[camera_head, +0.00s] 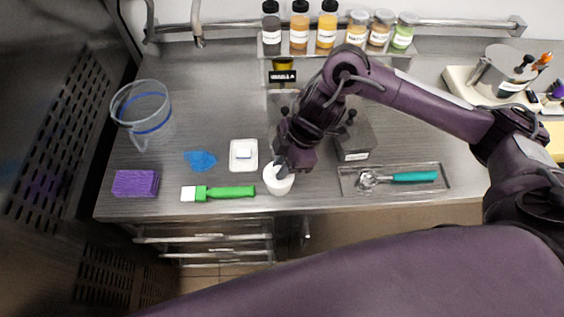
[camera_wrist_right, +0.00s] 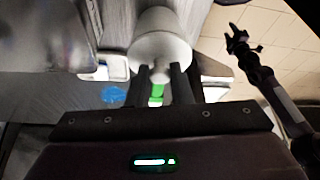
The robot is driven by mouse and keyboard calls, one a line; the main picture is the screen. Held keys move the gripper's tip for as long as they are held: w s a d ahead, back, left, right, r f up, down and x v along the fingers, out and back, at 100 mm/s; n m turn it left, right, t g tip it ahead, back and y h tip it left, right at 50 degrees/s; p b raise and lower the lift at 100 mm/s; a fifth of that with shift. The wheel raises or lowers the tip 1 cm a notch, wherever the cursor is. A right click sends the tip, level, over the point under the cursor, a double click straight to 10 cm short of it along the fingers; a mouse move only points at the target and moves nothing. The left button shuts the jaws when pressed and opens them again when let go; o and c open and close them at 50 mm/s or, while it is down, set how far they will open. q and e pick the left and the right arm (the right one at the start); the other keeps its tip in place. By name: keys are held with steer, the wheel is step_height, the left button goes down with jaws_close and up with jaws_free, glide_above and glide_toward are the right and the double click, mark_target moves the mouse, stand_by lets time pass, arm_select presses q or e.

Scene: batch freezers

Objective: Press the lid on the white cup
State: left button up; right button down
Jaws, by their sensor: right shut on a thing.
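The white cup (camera_head: 278,184) stands upright near the front edge of the counter. My right gripper (camera_head: 282,169) reaches down over it from above and covers part of its top. In the right wrist view, my right gripper's fingers (camera_wrist_right: 161,88) are shut on a small white knob of the lid (camera_wrist_right: 160,52). The pale round lid lies in line with the cup; I cannot tell whether it is fully seated. A dark jaw-like shape (camera_wrist_right: 243,50), seemingly my left gripper, hangs over the floor in the wrist view; its opening is unclear. It is not in the head view.
A green-handled brush (camera_head: 228,192) lies left of the cup, close by. A white dish (camera_head: 233,164), blue scraps (camera_head: 201,161), a purple sponge (camera_head: 136,183) and a clear pitcher (camera_head: 148,128) are farther left. A metal tray (camera_head: 347,181) with a teal-handled scoop (camera_head: 412,177) lies right.

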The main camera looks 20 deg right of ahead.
stand_by(0.4)
steer(key=c, duration=1.2)
jaws_free()
steer(key=shift+o, duration=0.3)
steer(key=o, duration=0.4)
steer(key=shift+r, duration=0.1)
steer(key=shift+r+p, duration=3.4)
steer(key=shift+p, duration=0.4)
